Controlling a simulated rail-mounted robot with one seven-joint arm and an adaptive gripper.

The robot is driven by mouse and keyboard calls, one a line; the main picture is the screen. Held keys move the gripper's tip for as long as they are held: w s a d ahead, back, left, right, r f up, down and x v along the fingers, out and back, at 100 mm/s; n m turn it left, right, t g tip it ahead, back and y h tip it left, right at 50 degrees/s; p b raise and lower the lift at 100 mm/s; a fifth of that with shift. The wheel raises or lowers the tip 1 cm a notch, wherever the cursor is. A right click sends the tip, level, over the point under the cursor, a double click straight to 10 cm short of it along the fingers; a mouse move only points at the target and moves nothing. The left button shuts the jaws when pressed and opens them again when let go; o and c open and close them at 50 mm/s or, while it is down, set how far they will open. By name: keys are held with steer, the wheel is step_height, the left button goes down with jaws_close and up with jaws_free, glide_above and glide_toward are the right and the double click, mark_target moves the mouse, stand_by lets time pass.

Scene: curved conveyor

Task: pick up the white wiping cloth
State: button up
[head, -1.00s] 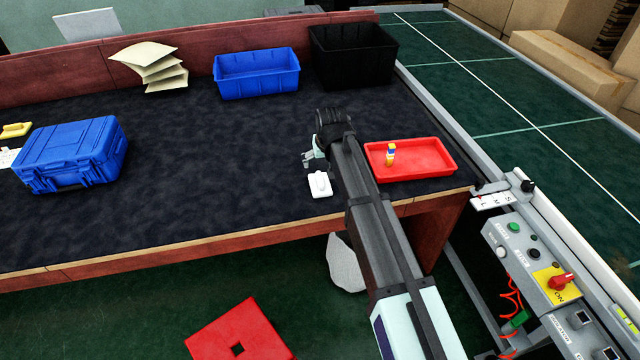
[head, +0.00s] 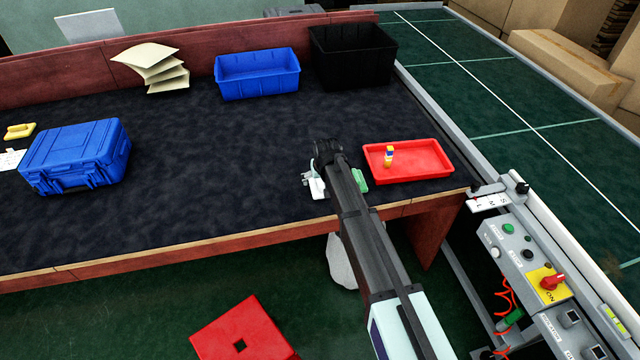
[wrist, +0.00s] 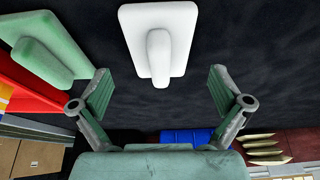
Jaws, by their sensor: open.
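The white wiping cloth (wrist: 158,28) is a flat white rectangle with a raised grip-like ridge along its middle. In the head view the white cloth (head: 318,190) lies on the dark table top near the front edge, partly hidden by my arm. My gripper (wrist: 160,84) is open and empty. In the wrist view its two fingers are spread to either side of the cloth's near end, with the cloth centred ahead between them. In the head view my gripper (head: 310,179) is right at the cloth; whether it touches is unclear.
A similar green piece (wrist: 45,48) lies close on the left in the wrist view. A red tray (head: 420,165) with a small yellow-and-blue item (head: 389,157) stands to the right. A blue case (head: 75,157), blue bin (head: 257,75) and black bin (head: 352,55) stand farther off.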

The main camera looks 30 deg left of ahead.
mark_target(320, 180)
steer(key=shift+p+x, duration=0.4)
steer(key=shift+x, duration=1.1)
steer(key=shift+r, duration=0.1)
steer(key=c, duration=1.2)
steer(key=shift+r, duration=0.1)
step_height(320, 180, up, 20)
steer(key=b, duration=0.5)
